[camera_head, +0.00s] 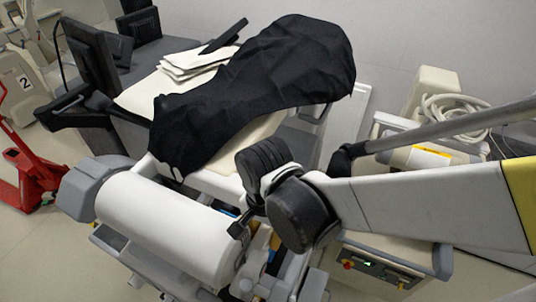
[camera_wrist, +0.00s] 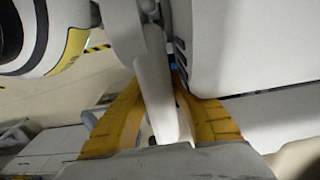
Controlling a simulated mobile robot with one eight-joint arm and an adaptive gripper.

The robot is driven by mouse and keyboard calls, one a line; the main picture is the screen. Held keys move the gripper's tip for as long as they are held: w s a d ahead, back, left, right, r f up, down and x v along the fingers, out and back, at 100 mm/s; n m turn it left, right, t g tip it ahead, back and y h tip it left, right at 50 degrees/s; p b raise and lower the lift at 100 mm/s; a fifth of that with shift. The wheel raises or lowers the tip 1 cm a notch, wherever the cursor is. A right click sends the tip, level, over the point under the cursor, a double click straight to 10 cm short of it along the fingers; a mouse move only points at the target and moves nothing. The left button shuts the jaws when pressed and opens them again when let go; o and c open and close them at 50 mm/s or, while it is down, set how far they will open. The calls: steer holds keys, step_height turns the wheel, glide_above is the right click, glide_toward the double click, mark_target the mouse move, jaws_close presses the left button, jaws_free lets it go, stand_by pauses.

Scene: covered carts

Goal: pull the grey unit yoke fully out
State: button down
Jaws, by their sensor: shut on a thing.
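In the wrist view, the yellow fingers of my gripper (camera_wrist: 156,92) are closed on both sides of a pale grey bar, which looks like the grey unit yoke (camera_wrist: 157,110). The bar runs lengthwise between the fingers and on past their tips. In the head view, the yellow of my gripper (camera_head: 261,243) shows low in the middle, just right of the big white roll. My arm hides much of that spot, and I cannot clearly make out the yoke there. How far out it stands cannot be told.
The white roll (camera_head: 165,225) lies across the cart front, close left of my gripper. A black cover (camera_head: 255,85) drapes the cart behind. A control box (camera_head: 380,265) stands at right, below my arm. A red pallet jack (camera_head: 35,170) is at far left, with open floor before it.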

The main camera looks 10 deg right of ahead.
mark_target(259, 248)
steer(key=shift+s+a+r, duration=0.1)
steer(key=shift+s+a, duration=1)
steer(key=shift+s, duration=0.1)
steer(key=c, duration=1.1)
jaws_free()
steer(key=shift+d, duration=0.1)
step_height(259, 248, up, 12)
